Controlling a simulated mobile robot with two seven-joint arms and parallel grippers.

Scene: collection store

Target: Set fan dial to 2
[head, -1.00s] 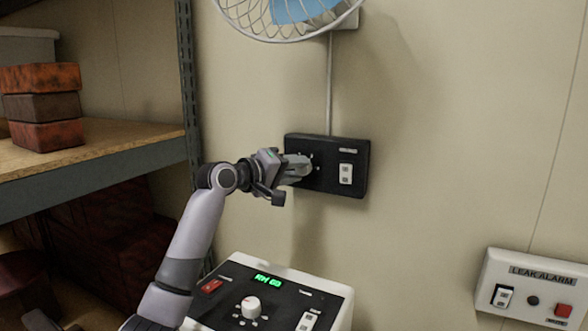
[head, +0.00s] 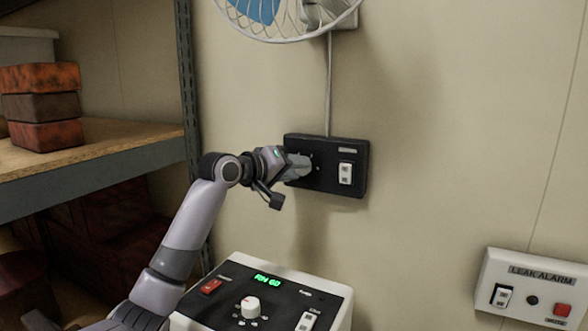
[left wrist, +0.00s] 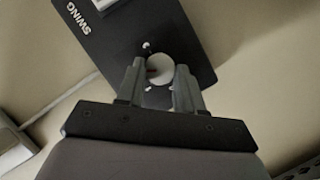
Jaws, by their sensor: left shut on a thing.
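The black fan control box (head: 330,180) is on the wall below the fan (head: 290,12). It also shows in the left wrist view (left wrist: 120,30), tilted, with the word SWING on it. The round white fan dial (left wrist: 159,68) sits between my left gripper's fingers in that view. My left gripper (head: 304,168) is shut on the dial, and in the head view it hides the dial. A white switch (head: 345,173) is on the box's right side. The dial's numbers cannot be read. My right gripper is not in view.
A white unit (head: 250,308) with its own dial and a green RH 60 display stands below my left arm. A leak alarm panel (head: 530,288) is on the wall at right. A shelf (head: 90,165) with boxes (head: 42,107) is at left.

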